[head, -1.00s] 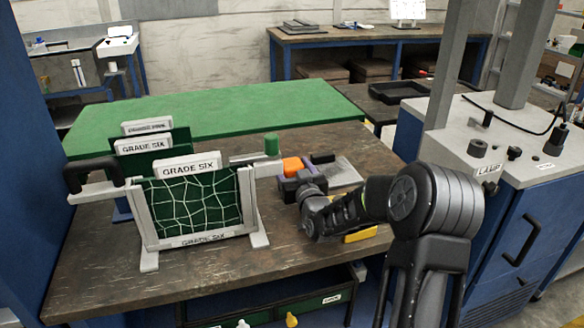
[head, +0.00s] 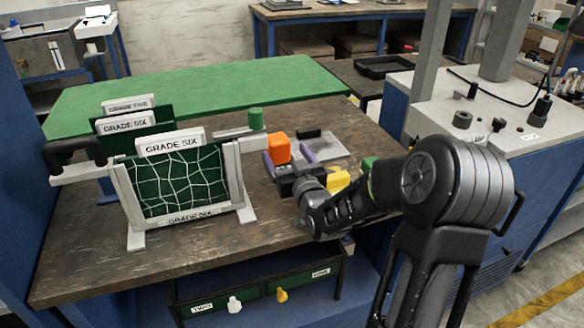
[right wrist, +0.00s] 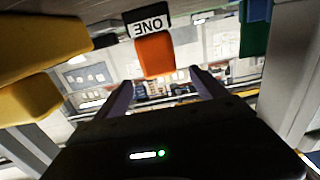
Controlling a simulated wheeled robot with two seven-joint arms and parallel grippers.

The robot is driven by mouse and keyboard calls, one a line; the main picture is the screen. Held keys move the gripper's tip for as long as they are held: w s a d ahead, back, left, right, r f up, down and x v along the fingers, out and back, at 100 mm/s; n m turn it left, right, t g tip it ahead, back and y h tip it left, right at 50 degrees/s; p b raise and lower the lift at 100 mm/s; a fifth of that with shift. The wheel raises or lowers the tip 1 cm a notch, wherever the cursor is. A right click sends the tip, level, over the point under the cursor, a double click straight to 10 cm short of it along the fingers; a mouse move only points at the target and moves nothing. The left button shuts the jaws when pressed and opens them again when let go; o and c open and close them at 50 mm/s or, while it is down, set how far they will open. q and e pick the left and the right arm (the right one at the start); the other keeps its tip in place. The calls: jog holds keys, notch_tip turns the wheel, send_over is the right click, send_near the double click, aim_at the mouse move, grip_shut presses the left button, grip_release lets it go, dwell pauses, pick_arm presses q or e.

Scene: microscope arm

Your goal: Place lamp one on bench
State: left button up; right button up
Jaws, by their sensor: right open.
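An orange block (head: 280,148) stands on the bench (head: 130,262). In the right wrist view the orange block (right wrist: 157,54) shows with a black piece labelled ONE (right wrist: 149,23), upside down. My right gripper (head: 289,160) is open, its two purple fingers on either side of the orange block's near side. In the right wrist view the open fingers (right wrist: 163,91) are spread with nothing held between them. I cannot tell whether they touch the block. The left gripper is not in view.
Left stands a netted panel marked GRADE SIX (head: 180,185). The front left bench surface is clear.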

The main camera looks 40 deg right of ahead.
jog(key=shift+v, duration=2.3)
